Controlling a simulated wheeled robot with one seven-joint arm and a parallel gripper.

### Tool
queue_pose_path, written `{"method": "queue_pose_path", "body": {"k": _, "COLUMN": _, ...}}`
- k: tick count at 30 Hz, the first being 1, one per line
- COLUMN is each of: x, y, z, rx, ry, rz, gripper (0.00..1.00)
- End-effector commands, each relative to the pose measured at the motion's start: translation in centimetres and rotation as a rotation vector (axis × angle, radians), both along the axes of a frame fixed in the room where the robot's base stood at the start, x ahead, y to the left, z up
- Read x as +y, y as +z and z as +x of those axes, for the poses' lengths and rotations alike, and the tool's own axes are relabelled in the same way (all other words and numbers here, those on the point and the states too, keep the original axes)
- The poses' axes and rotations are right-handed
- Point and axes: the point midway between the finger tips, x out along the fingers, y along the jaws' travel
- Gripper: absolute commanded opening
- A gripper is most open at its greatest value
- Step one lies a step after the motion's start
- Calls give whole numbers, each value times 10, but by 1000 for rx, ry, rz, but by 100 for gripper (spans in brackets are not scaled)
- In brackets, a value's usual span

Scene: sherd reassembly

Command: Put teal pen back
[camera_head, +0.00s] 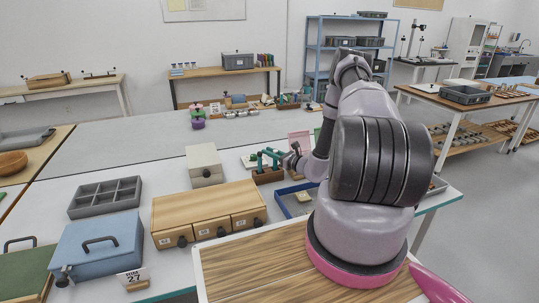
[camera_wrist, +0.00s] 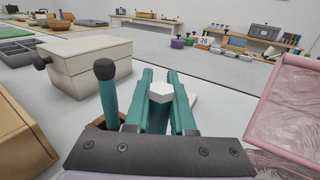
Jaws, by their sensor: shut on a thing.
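My gripper (camera_wrist: 160,78), with teal fingers, points left over the table in the head view (camera_head: 268,153). It is shut on an upright piece with a white six-sided top (camera_wrist: 160,90), which I take for the teal pen; the fingers hide most of its body. A small brown wooden holder (camera_head: 268,176) is under and beside the fingers. A teal stick with a dark round knob (camera_wrist: 108,95) stands upright in the holder, just left of the fingers in the wrist view. Whether the held piece's lower end is inside the holder is hidden.
A cream box (camera_wrist: 88,65) stands beyond the holder. A pink tray (camera_wrist: 290,110) is on the right in the wrist view. A blue tray (camera_head: 284,203) lies close in front of the arm. A wooden drawer unit (camera_head: 205,208) and a grey compartment tray (camera_head: 105,197) stand to the left.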

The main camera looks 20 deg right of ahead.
Motion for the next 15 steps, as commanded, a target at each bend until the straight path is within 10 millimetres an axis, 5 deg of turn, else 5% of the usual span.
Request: {"method": "queue_pose_path", "body": {"k": 15, "x": 0, "y": -13, "z": 0, "rx": 0, "ry": 0, "rz": 0, "gripper": 0}}
